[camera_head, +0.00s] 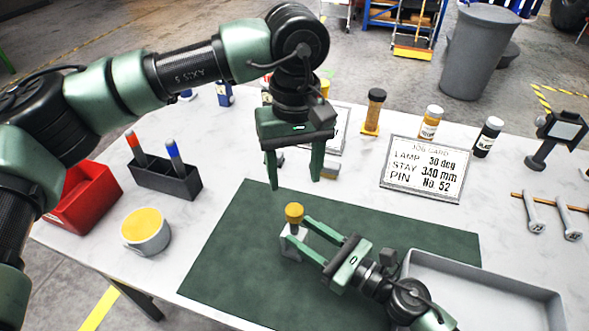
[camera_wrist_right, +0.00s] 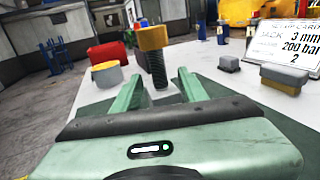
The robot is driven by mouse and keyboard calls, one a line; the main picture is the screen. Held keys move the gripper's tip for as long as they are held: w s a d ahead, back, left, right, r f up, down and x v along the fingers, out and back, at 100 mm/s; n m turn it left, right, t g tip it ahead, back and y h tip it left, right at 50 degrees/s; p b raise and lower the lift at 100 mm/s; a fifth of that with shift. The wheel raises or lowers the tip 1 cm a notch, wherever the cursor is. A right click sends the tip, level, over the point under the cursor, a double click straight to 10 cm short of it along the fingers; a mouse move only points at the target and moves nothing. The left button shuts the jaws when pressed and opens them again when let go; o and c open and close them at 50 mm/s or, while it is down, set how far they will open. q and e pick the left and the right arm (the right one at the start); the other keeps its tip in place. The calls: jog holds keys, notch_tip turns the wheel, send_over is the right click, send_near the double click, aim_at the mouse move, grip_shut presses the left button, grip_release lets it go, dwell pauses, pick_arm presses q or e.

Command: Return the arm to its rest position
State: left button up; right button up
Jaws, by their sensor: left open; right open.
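In the head view my left gripper (camera_head: 295,181) hangs open and empty, pointing down over the back part of the green mat (camera_head: 240,265). My right gripper (camera_head: 297,230) is low over the mat, its open fingers pointing toward the upper left. A small pale block with a yellow-topped post (camera_head: 294,213) stands upright at its fingertips. In the right wrist view the yellow top on a dark threaded post (camera_wrist_right: 153,38) shows between and beyond the open fingers (camera_wrist_right: 159,74). Whether a finger touches it I cannot tell.
A red bin (camera_head: 88,200), a dark pen holder (camera_head: 180,184) and a mug with yellow contents (camera_head: 147,238) stand at left. A grey tray (camera_head: 500,283) lies at right by my right arm. A job card (camera_head: 428,168) and several bottles stand behind. The mat's front left is clear.

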pick_arm(q)
jog(key=shift+f, duration=0.4)
pick_arm(e)
jog(key=shift+v, duration=0.9)
